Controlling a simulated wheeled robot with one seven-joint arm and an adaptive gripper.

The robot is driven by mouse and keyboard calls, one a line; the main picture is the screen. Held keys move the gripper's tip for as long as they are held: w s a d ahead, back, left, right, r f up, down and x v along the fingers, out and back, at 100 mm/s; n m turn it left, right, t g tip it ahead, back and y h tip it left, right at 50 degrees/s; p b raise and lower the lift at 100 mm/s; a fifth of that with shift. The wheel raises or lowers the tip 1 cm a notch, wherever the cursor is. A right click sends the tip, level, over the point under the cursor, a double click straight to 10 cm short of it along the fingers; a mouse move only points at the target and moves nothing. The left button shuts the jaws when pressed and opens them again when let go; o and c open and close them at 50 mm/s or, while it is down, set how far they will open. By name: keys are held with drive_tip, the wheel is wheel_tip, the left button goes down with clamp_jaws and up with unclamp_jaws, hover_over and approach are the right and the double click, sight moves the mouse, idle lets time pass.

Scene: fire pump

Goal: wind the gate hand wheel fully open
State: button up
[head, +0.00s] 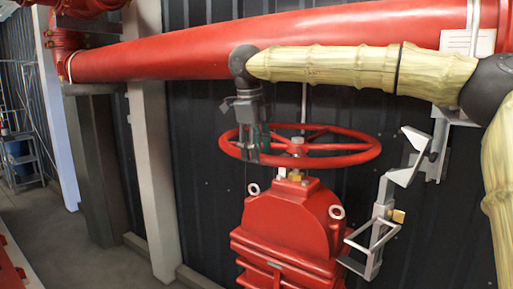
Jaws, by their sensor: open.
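The red gate hand wheel (345,153) lies flat on top of the red gate valve body (290,232), in the middle of the head view. A short stem with a brass-coloured part (295,175) joins the two. My gripper (250,155) points down at the left part of the wheel, with its fingers open. The fingers overlap the wheel's rim and spoke area in the picture. I cannot tell whether they touch the wheel. My gripper hides a piece of the wheel's left side.
A large red pipe (170,55) runs across behind my arm, above the wheel. A grey metal bracket (382,215) with a brass padlock-like piece (398,216) stands right of the valve. A pale post (150,170) stands left. The floor (70,240) at lower left is clear.

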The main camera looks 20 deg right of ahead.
drive_tip(key=shift+s+f, duration=0.15)
drive_tip(key=shift+f, duration=0.25)
drive_tip(key=shift+w+f, duration=0.2)
drive_tip(key=shift+f, duration=0.05)
drive_tip(key=shift+c, duration=0.2)
drive_tip(key=shift+s+d, duration=0.1)
drive_tip(key=c, duration=0.3)
clamp_jaws()
